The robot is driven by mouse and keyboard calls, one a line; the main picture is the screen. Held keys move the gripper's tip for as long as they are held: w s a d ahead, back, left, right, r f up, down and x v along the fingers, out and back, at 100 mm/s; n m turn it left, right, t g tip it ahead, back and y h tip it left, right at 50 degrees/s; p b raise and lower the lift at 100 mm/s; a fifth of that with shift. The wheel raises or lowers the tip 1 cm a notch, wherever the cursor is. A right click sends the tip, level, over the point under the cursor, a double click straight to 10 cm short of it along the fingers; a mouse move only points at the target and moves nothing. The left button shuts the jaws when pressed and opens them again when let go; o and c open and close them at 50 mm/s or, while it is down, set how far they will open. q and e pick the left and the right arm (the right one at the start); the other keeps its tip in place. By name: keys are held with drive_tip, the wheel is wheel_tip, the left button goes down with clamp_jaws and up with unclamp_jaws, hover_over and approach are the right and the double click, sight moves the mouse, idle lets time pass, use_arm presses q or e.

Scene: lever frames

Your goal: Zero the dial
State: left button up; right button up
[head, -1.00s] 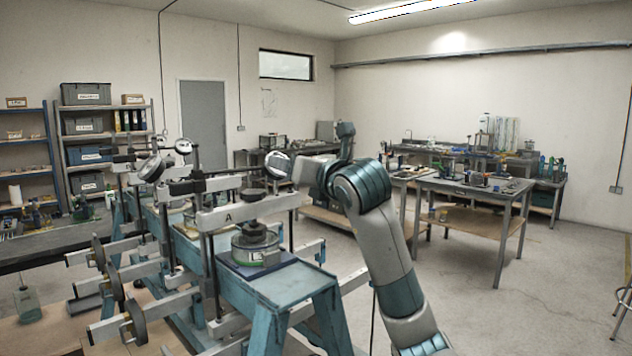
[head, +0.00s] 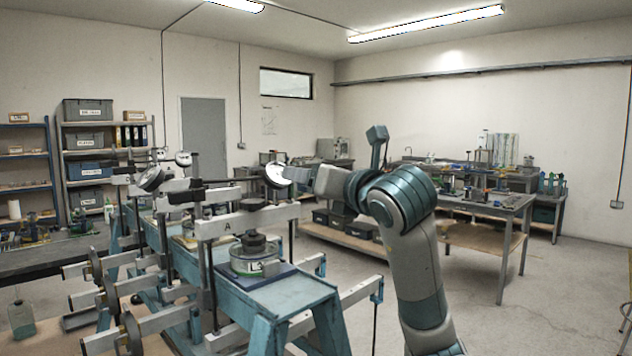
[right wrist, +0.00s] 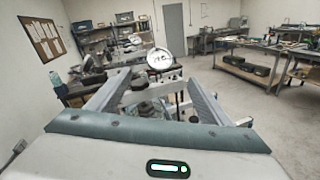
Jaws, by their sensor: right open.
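A round white-faced dial (head: 277,173) sits on top of the front lever frame (head: 210,227), which is marked A. The dial also shows in the right wrist view (right wrist: 160,59), face toward the camera, just beyond the fingertips; its marks are too small to read. My right gripper (head: 298,175) comes in from the right, close beside the dial in the head view. In the right wrist view its two fingers (right wrist: 158,82) stand apart with nothing held between them. Whether a finger touches the dial I cannot tell. My left gripper is out of view.
A round cell with a dark top (head: 252,258) stands on the blue stand (head: 270,290) below the frame. More lever frames with dials (head: 149,179) stand behind. Hanging weights (head: 132,333) stick out front left. The floor to the right is open before a workbench (head: 490,205).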

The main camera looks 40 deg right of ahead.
drive_tip(key=n+g+y+b, duration=0.2)
drive_tip(key=n+y+b, duration=0.6)
drive_tip(key=n+y, duration=0.7)
approach(280, 173)
drive_tip(key=s+d+n+h, duration=0.2)
drive_tip(key=s+d, duration=0.1)
drive_tip(key=s, duration=0.4)
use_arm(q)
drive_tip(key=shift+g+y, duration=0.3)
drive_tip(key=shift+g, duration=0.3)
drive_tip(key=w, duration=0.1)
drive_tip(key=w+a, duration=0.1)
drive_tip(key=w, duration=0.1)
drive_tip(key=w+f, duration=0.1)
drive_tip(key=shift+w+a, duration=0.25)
use_arm(e)
drive_tip(key=shift+w+r, duration=0.25)
drive_tip(key=shift+r, duration=0.25)
